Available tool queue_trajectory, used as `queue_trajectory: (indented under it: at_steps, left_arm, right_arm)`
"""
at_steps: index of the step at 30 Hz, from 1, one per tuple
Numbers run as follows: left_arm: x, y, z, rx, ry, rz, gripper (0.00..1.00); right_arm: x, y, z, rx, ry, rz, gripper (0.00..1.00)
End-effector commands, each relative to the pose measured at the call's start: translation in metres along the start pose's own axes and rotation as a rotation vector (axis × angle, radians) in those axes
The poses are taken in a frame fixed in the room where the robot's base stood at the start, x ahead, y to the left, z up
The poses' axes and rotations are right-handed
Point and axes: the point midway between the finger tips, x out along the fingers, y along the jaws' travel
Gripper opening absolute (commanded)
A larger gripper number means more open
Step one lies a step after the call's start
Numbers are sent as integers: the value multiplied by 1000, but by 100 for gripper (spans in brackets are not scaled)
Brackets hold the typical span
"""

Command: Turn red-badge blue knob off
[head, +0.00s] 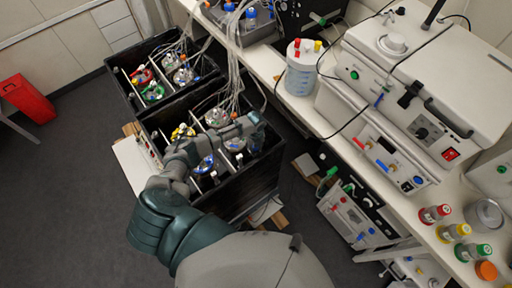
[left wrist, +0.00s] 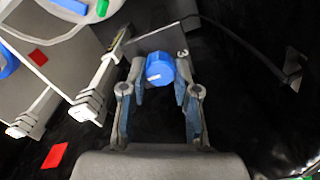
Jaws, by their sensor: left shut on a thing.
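The blue knob (left wrist: 160,69) shows in the left wrist view with a short white mark on its face. It sits between the two fingertips of my left gripper (left wrist: 158,84), which is shut on it. A grey plate (left wrist: 163,39) stands just behind the knob. Red badges show to the left, one on a grey panel (left wrist: 38,57) and one on a dark surface (left wrist: 54,156). In the head view my left gripper (head: 254,127) reaches over the right side of the near black shaker box (head: 262,182); the knob is hard to make out there. My right gripper is not in view.
Several vessels with coloured caps and tubes stand in the near box and in the far black box (head: 122,84). White instruments (head: 435,75) fill the bench at right. A red bin (head: 29,98) stands on open floor at left.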

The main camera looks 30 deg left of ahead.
Motion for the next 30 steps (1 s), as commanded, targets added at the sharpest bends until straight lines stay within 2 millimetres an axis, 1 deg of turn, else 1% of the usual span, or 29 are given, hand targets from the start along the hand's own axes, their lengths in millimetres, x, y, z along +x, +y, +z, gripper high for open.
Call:
queue_trajectory:
  at_steps: [1,18,19,20,21,30]
  left_arm:
    - [-2,1,5,7,-10,0,0]
    - [-4,-1,6,35,-14,-5,0]
    - [-4,-1,6,35,-14,-5,38]
    - [-4,-1,6,35,-14,-5,45]
    - [-4,-1,6,35,-13,-5,55]
    - [-3,-1,2,37,-7,-4,55]
  right_arm:
    - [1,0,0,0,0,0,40]
    - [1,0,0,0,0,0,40]
    - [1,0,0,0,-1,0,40]
    - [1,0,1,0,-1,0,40]
    - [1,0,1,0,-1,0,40]
    - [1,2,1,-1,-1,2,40]
